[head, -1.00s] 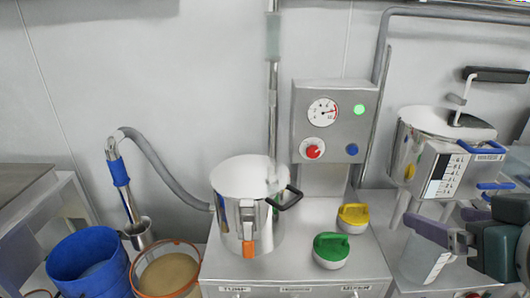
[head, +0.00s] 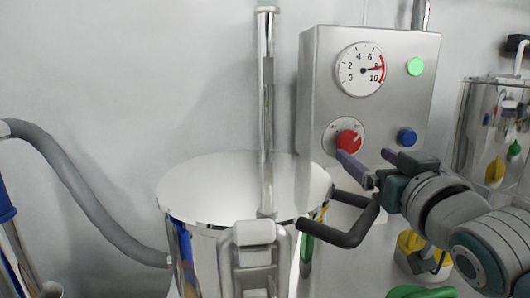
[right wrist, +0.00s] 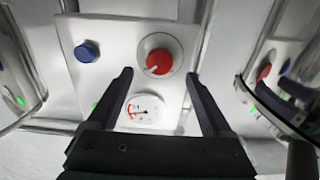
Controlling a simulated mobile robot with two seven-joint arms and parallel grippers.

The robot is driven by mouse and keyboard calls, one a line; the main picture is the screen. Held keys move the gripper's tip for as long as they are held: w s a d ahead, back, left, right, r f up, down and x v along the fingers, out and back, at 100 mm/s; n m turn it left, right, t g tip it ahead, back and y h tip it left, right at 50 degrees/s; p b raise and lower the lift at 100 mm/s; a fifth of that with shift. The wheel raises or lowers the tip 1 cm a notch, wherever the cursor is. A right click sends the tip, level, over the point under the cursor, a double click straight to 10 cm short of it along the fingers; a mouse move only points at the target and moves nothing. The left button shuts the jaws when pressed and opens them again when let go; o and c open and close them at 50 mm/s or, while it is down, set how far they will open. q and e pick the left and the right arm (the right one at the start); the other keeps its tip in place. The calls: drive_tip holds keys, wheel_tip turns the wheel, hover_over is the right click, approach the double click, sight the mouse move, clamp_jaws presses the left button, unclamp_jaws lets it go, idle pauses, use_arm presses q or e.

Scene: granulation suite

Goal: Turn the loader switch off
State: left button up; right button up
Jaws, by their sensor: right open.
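The loader switch appears to be the round red knob (head: 348,141) on a pale dial plate, low on the grey control box (head: 400,95). Its white mark points to the upper right in the head view. My right gripper (head: 365,157) is open and empty in front of the box, just below and right of the knob in the picture. In the right wrist view, the red knob (right wrist: 158,60) lies ahead between the open fingers (right wrist: 160,76), with no contact visible. My left gripper is not in view.
The box carries a gauge (head: 361,69), a lit green lamp (head: 415,66) and a blue button (head: 407,137). A yellow-topped item (head: 410,242) sits beneath my right arm.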

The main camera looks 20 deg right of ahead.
sight(351, 145)
drive_tip(key=b+x, duration=0.1)
drive_tip(key=x, duration=0.4)
drive_tip(key=shift+w+d, duration=0.1)
drive_tip(key=shift+w, duration=0.25)
drive_tip(key=shift+c, duration=0.2)
clamp_jaws()
